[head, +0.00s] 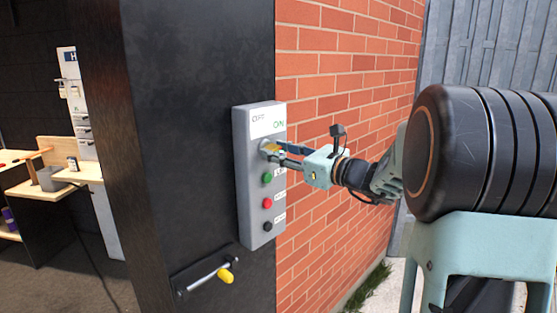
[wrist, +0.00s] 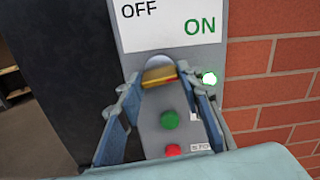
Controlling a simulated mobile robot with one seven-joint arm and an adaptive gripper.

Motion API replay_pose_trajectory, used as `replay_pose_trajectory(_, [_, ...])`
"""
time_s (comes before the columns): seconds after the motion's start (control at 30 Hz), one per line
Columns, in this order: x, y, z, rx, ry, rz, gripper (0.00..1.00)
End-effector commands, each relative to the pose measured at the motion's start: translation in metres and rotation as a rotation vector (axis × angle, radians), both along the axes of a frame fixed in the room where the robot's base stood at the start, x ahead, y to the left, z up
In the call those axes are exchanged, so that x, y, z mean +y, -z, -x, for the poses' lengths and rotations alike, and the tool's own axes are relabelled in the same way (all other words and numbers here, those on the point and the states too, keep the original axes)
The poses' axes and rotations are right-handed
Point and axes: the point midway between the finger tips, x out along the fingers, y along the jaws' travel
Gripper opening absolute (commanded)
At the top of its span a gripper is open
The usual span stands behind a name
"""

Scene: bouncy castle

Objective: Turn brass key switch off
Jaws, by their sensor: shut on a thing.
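The brass key switch (head: 271,147) sits near the top of a grey control box (head: 243,190), under a white label reading OFF at left and ON at right. In the wrist view the brass key (wrist: 160,75) lies across its round switch, between my fingertips. My gripper (head: 278,153) reaches in from the right and is shut on the key; in the wrist view its two blue-padded fingers (wrist: 162,88) flank it. The fingers partly hide the key in the head view.
Below the key are a green button (head: 267,178), a red button (head: 267,203) and a black button (head: 268,227). The box is on a dark post (head: 195,130) beside a brick wall (head: 340,90).

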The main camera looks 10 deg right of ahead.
Motion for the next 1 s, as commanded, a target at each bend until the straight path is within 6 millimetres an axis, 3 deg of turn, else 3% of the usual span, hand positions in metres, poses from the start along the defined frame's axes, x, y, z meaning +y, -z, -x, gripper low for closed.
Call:
replay_pose_trajectory(0.2, [0.0, 0.0085, 0.0003, -0.107, 0.0, 0.157, 0.09])
replay_pose_trajectory(1.0, [0.0003, 0.0071, 0.0003, -0.526, 0.0, 0.791, 0.09])
